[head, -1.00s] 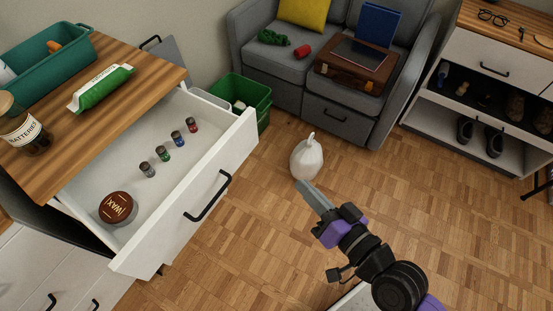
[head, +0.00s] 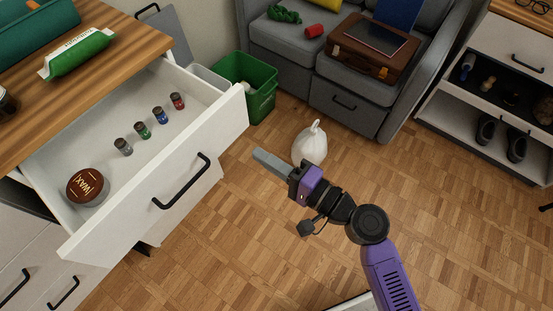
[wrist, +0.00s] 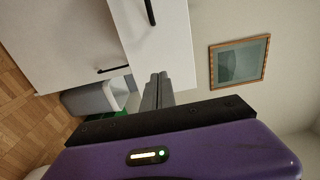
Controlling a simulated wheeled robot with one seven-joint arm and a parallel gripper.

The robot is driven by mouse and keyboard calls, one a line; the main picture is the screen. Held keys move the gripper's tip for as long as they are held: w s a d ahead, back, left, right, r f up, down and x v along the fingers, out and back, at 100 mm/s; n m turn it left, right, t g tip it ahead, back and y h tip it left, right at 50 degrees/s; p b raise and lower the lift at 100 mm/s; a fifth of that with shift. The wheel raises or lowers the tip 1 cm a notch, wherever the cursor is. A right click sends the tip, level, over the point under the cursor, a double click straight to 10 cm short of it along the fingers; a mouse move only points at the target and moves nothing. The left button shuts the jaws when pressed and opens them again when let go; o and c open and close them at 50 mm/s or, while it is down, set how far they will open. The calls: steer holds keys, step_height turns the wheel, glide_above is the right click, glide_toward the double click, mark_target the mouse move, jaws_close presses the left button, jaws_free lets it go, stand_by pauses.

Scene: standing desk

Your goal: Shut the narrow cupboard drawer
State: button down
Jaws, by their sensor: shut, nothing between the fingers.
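The narrow cupboard drawer (head: 205,150) is pulled well out in the head view, with a white front and a black bar handle (head: 182,182). Inside lie a round brown wax tin (head: 87,186) and several small capped jars (head: 143,130). My gripper (head: 256,153) is shut and empty, just to the right of the drawer front and apart from it, pointing toward it. In the wrist view my gripper's fingers (wrist: 157,90) point at white cupboard fronts (wrist: 165,45); a black handle (wrist: 150,10) shows at the top.
The wooden cupboard top (head: 125,40) holds a green packet (head: 76,53) and a teal box (head: 35,25). A green bin (head: 250,75) stands behind the drawer. A white tied bag (head: 310,143) is on the floor beyond my gripper. Open parquet lies to the right.

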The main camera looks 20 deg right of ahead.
mark_target(223, 132)
steer(key=x, duration=0.8)
steer(key=shift+w+a+p, duration=0.3)
steer(key=shift+p, duration=0.05)
steer(key=shift+w, duration=0.1)
steer(key=shift+w+a, duration=0.2)
steer(key=b+x, duration=0.5)
steer(key=x, duration=1.7)
steer(key=shift+w+a+f+b, duration=0.15)
steer(key=shift+a+b, duration=0.1)
steer(key=shift+b, duration=0.15)
steer(key=shift+w+a, duration=0.15)
steer(key=shift+w, duration=0.1)
steer(key=shift+w+a+r, duration=0.15)
steer(key=shift+w+r, duration=0.1)
steer(key=shift+r, duration=0.1)
